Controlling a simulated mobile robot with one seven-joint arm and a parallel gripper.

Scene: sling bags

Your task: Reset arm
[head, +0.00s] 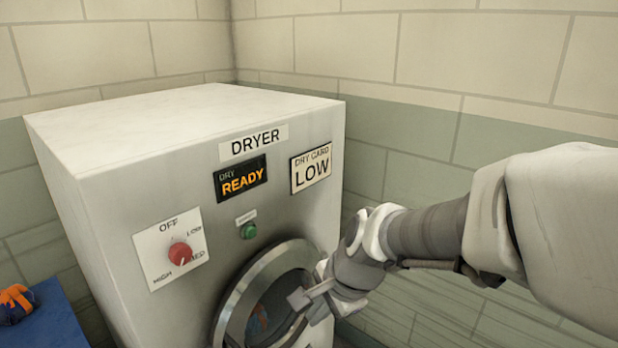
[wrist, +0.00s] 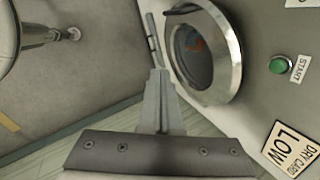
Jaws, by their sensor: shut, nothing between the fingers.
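My gripper (head: 300,299) is shut and empty, in front of the right side of the dryer's round door ring (head: 228,304). In the wrist view my gripper (wrist: 158,72) points up beside the ring (wrist: 233,62), its two fingers together. I cannot tell whether the fingertips touch the ring. My arm (head: 430,232) reaches in from the right in the head view. The white dryer (head: 200,190) has a red knob (head: 180,254), a green start button (head: 249,231) and a display (head: 240,178) reading "DRY READY". Something orange and blue shows inside the round opening (wrist: 192,50).
A blue surface (head: 50,325) at the lower left bears an orange and dark blue bundle (head: 15,303). Block walls (head: 420,50) stand behind and right of the dryer. The wrist view shows a metal post (wrist: 45,37) at the upper left.

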